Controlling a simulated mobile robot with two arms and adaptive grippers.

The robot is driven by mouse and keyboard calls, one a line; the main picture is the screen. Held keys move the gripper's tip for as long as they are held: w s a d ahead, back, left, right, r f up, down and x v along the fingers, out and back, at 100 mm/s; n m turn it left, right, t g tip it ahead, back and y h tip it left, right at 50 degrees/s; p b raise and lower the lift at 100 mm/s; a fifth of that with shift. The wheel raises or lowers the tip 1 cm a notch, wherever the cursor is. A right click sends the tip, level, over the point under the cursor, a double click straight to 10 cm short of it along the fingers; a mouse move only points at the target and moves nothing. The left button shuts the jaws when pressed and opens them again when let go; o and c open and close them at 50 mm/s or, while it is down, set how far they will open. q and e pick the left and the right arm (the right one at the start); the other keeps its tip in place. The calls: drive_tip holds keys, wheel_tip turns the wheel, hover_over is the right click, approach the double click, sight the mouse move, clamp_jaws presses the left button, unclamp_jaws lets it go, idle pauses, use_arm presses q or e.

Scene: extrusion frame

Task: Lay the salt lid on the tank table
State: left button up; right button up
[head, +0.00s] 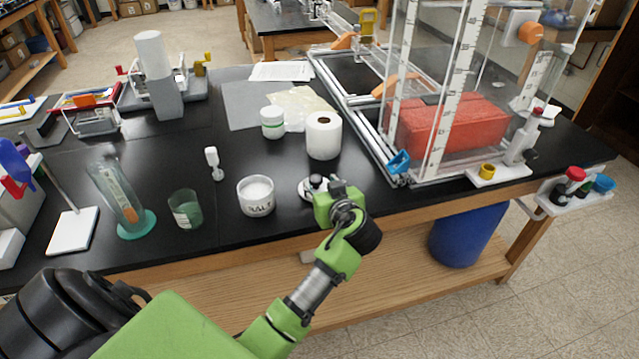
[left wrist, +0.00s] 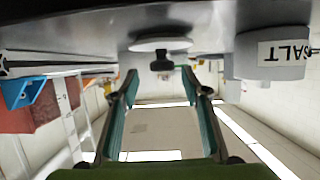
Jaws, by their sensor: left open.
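The salt lid, a white disc with a black knob, lies knob up on the black tank table (head: 225,235) near its front edge. In the head view the lid (head: 305,190) is partly hidden by my left gripper (head: 327,184). In the left wrist view, which is upside down, the lid (left wrist: 160,44) and its knob lie just ahead of and between the fingertips of my open left gripper (left wrist: 161,76), with nothing held. The open salt jar (head: 256,201), with white salt inside, stands just left of the lid. My right gripper is not in view.
The clear tank (head: 470,85) with a red block is right. Bare tabletop lies between them.

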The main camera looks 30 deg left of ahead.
use_arm(q)
drive_tip(key=b+v, duration=0.1)
drive_tip(key=v, duration=0.9)
drive_tip(key=shift+b, duration=0.35)
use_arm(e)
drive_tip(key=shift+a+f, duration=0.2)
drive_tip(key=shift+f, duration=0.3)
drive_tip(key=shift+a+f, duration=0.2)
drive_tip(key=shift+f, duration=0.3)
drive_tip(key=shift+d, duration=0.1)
